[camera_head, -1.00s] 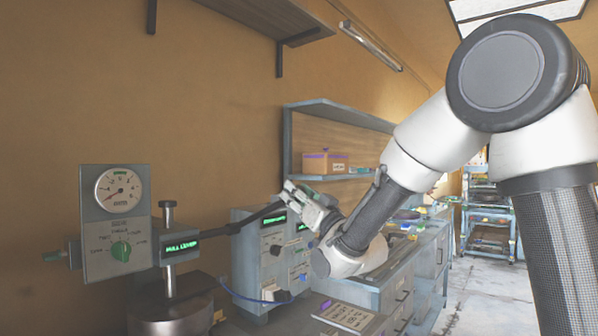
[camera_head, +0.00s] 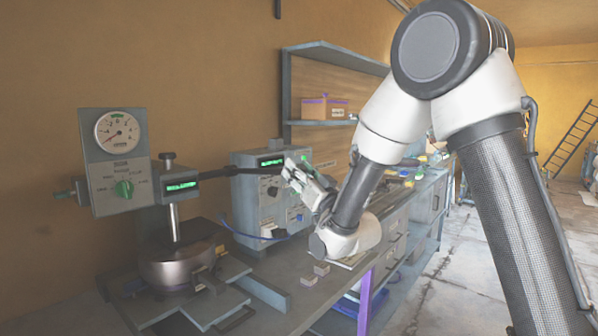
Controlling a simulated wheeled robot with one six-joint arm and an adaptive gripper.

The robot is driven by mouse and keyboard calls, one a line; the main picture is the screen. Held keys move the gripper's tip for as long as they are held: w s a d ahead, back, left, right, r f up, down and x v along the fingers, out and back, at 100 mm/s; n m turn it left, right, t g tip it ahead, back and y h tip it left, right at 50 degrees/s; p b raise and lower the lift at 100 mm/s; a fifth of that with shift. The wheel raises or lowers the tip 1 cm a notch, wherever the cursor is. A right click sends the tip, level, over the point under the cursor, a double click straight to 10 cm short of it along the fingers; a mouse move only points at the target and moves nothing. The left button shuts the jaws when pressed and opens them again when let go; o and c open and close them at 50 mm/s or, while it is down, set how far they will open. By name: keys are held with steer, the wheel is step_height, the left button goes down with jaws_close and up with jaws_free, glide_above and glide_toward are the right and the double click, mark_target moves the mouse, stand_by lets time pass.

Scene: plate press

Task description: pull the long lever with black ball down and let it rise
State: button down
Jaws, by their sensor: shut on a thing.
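The long lever (camera_head: 232,172) is a dark bar running right from the press head, nearly level with a slight upward tilt. Its outer end goes into my gripper (camera_head: 291,171), which is shut on it. The black ball cannot be made out and seems hidden between the fingers. The press (camera_head: 120,165) has a grey front plate with a round gauge (camera_head: 117,131) and a green knob (camera_head: 124,188). A green-lit display (camera_head: 181,186) sits beside the plate, with text too small to read.
A grey control box (camera_head: 252,205) with a green display stands behind the lever, close to my gripper. A round metal pot (camera_head: 177,265) sits under the press head. Small blocks (camera_head: 314,274) lie on the bench. A shelf (camera_head: 320,123) holds a cardboard box.

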steer(key=shift+r, duration=0.1)
steer(key=c, duration=0.9)
jaws_free()
steer(key=v, duration=0.7)
steer(key=shift+s+d, duration=0.1)
steer(key=shift+s, duration=0.05)
